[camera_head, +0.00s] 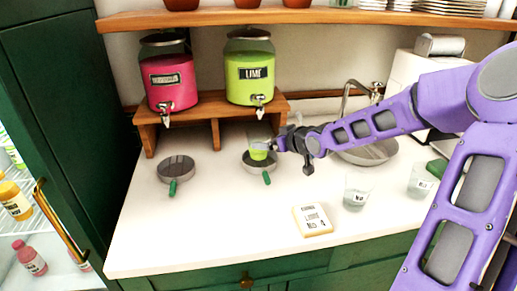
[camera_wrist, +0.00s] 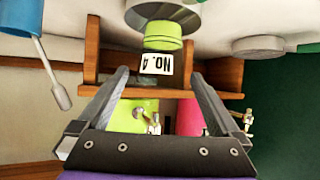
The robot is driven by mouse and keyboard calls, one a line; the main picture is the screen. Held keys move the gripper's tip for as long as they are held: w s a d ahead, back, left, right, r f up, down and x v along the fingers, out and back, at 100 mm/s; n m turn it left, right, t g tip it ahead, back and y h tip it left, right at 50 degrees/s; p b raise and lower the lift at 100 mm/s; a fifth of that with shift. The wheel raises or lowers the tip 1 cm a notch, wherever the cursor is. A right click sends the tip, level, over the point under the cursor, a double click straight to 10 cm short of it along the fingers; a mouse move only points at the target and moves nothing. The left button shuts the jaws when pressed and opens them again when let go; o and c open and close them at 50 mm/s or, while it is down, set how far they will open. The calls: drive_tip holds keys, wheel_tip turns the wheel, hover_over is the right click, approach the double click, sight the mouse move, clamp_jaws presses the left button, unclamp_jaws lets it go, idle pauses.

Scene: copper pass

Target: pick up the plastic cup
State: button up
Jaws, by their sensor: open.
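The plastic cup (camera_head: 258,153) is clear with green in its lower part. It stands on the round grey tray (camera_head: 249,166) below the lime dispenser. In the wrist view, which is upside down, the cup (camera_wrist: 158,43) carries a "NO. 4" label and stands upright on the tray (camera_wrist: 163,17). My gripper (camera_head: 276,145) is just right of the cup in the head view. In the wrist view my gripper (camera_wrist: 160,76) is open, its two fingers apart and the cup lined up between their tips. I cannot tell whether the tips reach past its near side.
The lime dispenser (camera_head: 249,72) and pink dispenser (camera_head: 169,82) stand on a wooden stand (camera_head: 216,131) behind. Another round tray (camera_head: 176,168) is to the left. Two clear cups (camera_head: 357,191) (camera_head: 421,182) and an order card (camera_head: 312,220) are on the counter, which is clear at front left.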

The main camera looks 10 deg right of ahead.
sight(253, 132)
drive_tip(key=shift+b+x, duration=0.95)
drive_tip(key=shift+x, duration=2.7)
drive_tip(key=shift+a, duration=0.1)
drive_tip(key=shift+s, duration=0.1)
drive_tip(key=c, duration=1.2)
drive_tip(key=shift+r, duration=0.15)
drive_tip(key=shift+r+p, duration=0.6)
drive_tip(key=shift+r, duration=1.1)
drive_tip(key=s+d+p, duration=0.1)
drive_tip(key=s+d, duration=0.2)
drive_tip(key=s, duration=0.5)
drive_tip(key=s+d+p, duration=0.1)
drive_tip(key=s+d, duration=0.2)
drive_tip(key=s, duration=0.5)
drive_tip(key=shift+s+d+p, duration=0.25)
drive_tip(key=shift+d+p, duration=0.15)
